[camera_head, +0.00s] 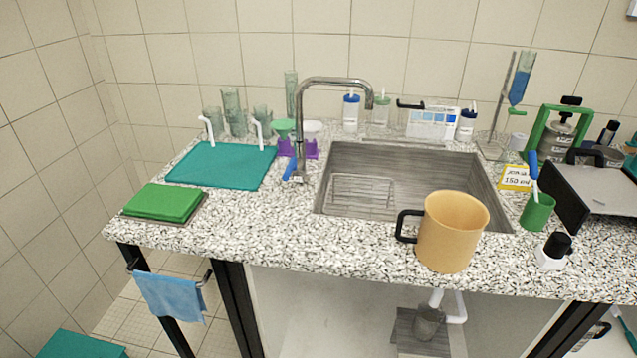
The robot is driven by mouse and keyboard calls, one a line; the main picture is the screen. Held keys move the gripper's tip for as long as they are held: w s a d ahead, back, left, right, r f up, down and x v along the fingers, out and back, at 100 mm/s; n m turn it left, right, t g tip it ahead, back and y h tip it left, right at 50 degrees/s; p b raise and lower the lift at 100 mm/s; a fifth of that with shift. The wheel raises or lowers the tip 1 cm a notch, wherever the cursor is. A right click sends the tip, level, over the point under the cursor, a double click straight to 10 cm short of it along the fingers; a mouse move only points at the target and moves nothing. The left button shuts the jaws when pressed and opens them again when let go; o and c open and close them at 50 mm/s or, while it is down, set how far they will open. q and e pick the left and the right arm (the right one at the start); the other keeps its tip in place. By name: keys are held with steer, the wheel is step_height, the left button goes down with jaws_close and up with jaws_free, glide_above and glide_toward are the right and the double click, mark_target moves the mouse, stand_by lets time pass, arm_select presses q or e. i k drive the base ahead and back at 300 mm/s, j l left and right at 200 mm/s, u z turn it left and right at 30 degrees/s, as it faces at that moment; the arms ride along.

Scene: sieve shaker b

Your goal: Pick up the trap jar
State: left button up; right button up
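A small grey jar (429,322), which looks like the trap jar, is under the counter below the sink. It stands upright on a dark grey support (407,340). A white drain pipe (457,308) curves down beside it, and its upper end meets the jar's top area. I cannot tell whether jar and pipe are joined. Neither of my grippers is in view.
A yellow pitcher (452,232) stands at the counter's front edge, above the jar. A granite counter (300,225) overhangs the jar. A blue towel (170,295) hangs at the left. A green cup (537,211) and white bottle (553,252) stand right.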

mark_target(427, 322)
steer(key=l+z, duration=0.15)
steer(key=z, duration=0.85)
steer(key=k+l, duration=0.05)
